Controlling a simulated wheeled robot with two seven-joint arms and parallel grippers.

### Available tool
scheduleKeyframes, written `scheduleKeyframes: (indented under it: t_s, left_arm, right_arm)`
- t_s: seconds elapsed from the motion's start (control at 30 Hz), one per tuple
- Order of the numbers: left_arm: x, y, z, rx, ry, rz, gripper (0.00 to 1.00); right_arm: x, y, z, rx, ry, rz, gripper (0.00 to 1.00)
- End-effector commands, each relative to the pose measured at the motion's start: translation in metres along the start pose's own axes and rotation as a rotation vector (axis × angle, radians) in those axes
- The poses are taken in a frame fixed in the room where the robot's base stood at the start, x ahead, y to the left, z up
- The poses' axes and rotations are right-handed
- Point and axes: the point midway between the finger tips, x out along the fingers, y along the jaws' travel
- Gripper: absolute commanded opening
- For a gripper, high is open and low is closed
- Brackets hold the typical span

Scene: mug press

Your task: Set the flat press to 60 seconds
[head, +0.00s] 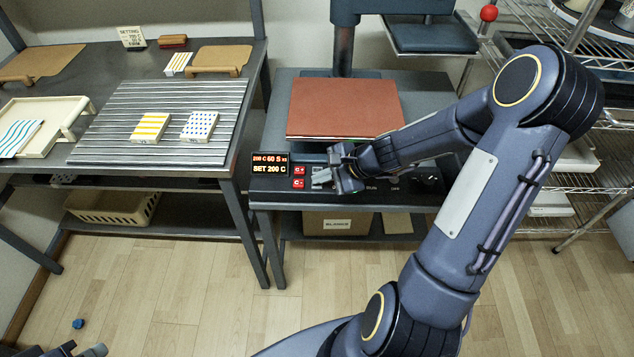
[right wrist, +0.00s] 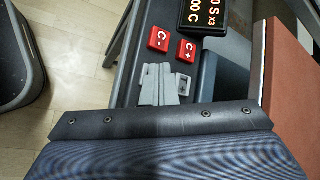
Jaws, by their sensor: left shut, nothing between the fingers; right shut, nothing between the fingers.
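The flat press (head: 345,108) has a reddish-brown pad and a dark front panel. Its display (head: 270,164) reads 200 C, 60 S x3, with SET 200 C below; part of it shows in the right wrist view (right wrist: 206,14). Red C+ (head: 299,170) and C- (head: 298,184) buttons sit beside it. My right gripper (head: 322,176) is shut and empty over the panel, just right of these buttons. In the right wrist view its fingers (right wrist: 158,84) lie beside a small grey button (right wrist: 184,84); contact cannot be told. My left gripper (head: 84,350) is shut, low at the left edge.
The table at left holds a ribbed rack (head: 150,95) with yellow-striped and blue-dotted tiles. A cream tray (head: 45,125) stands at far left. A wire shelf (head: 590,120) is at right. A box (head: 337,223) lies under the press. The floor in front is mostly clear.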

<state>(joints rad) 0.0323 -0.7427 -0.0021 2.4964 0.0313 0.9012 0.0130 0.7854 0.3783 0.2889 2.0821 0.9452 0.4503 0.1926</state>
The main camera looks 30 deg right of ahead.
Motion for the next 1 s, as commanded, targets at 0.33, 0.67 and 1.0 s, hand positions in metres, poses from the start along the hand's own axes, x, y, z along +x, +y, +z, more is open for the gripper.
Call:
scheduleKeyframes:
  t_s: [0.33, 0.67, 1.0]
  left_arm:
    - [-0.006, 0.003, -0.003, 0.000, 0.000, 0.000, 0.00]
    - [-0.011, 0.005, -0.006, 0.000, 0.000, 0.000, 0.00]
    - [-0.017, 0.008, -0.009, 0.000, 0.000, 0.000, 0.00]
  right_arm:
    - [-0.006, -0.004, 0.004, -0.001, 0.001, 0.000, 0.00]
    - [-0.012, -0.009, 0.009, -0.001, 0.001, 0.000, 0.00]
    - [-0.018, -0.013, 0.013, -0.001, 0.001, 0.000, 0.00]
